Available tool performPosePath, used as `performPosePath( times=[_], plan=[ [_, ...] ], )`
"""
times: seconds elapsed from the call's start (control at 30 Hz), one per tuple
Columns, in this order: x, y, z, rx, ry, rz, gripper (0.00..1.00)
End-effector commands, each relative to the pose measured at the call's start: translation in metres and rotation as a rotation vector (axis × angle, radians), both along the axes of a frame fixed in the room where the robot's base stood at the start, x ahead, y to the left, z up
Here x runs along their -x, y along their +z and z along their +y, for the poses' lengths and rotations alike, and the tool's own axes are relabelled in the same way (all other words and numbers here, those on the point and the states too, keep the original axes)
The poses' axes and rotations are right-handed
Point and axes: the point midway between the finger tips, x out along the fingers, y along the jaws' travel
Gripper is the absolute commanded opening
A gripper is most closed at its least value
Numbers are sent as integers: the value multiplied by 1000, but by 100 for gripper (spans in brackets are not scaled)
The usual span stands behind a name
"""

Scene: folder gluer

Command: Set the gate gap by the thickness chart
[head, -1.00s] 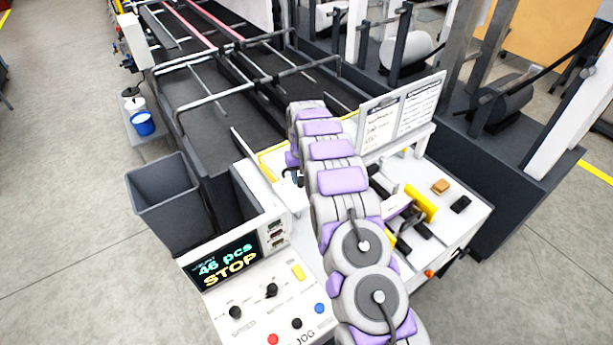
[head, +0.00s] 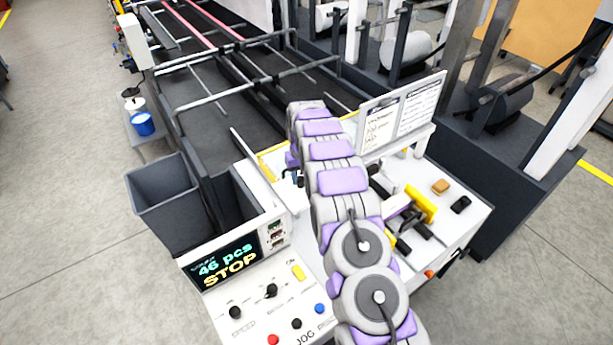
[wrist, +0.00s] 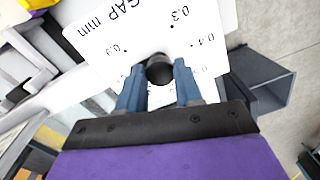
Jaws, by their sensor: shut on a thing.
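In the wrist view my gripper (wrist: 160,85) has its two blue-grey fingers on either side of a black round knob (wrist: 160,69), shut on it. The knob stands on a white dial plate (wrist: 105,52) marked "GAP mm", with dots and numbers such as 0.3 and 0.4 seen upside down. My fingers hide part of the lower scale, and I cannot tell the knob's pointer setting. In the head view my arm hides most of the dial; a bit of my gripper (head: 292,178) shows left of it. The white chart board (head: 400,115) stands right of my arm, its text too small to read.
A control panel with a display (head: 228,263) reading "46 pcs STOP" is at lower left. A grey bin (head: 165,200) stands beside the machine.

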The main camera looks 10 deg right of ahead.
Motion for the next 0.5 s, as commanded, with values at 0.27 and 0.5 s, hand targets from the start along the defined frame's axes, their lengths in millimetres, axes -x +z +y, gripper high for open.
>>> performPosePath(
  times=[0.27,0.5],
  plan=[
    [0,0,1,-1,1,0,4],
    [0,0,1,0,0,0,50]
  ],
)
